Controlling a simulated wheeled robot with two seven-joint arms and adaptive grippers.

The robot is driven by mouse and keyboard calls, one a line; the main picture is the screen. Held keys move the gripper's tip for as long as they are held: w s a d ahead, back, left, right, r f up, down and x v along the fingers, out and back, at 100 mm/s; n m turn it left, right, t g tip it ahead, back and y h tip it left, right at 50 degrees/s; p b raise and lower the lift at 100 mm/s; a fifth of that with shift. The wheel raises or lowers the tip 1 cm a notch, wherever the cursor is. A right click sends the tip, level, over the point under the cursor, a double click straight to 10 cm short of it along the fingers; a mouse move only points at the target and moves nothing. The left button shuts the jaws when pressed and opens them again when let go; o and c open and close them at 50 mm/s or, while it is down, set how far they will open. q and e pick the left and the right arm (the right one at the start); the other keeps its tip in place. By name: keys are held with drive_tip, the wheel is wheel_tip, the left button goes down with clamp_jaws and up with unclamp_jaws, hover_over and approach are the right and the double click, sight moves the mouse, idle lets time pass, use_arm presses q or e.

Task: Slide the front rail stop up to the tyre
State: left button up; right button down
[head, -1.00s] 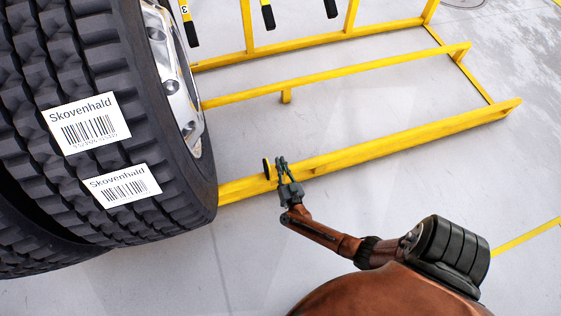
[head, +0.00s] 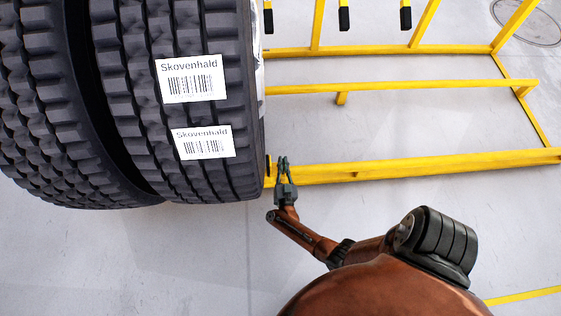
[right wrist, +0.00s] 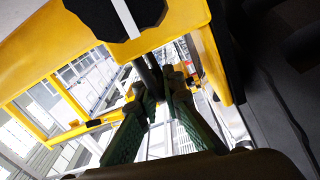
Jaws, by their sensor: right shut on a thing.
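The large black tyre (head: 185,120) with two white Skovenhald labels stands upright at the left in the head view. The yellow front rail (head: 420,166) runs right from beside the tyre's lower right edge. The front rail stop (head: 269,166), a small yellow piece with a dark face, sits on the rail right beside the tyre; I cannot tell if they touch. My right gripper (head: 283,160) is at the stop, shut on it. In the right wrist view its green fingers (right wrist: 155,88) close at a dark part below yellow metal; the grip is partly hidden. My left gripper is out of view.
A second tyre (head: 55,110) stands left of the labelled one. Further yellow rails (head: 400,86) and posts lie behind the front rail, with black-ended handles (head: 344,18) at the top. The grey floor (head: 130,260) in front is clear.

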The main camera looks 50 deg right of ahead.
sight(284, 178)
drive_tip(key=shift+a+f, duration=0.1)
drive_tip(key=shift+a, duration=0.1)
drive_tip(key=c, duration=2.3)
unclamp_jaws()
drive_tip(key=shift+o, duration=1)
drive_tip(key=shift+d, duration=0.1)
drive_tip(key=v, duration=0.7)
drive_tip(key=shift+s+a, duration=0.1)
drive_tip(key=shift+a, duration=0.1)
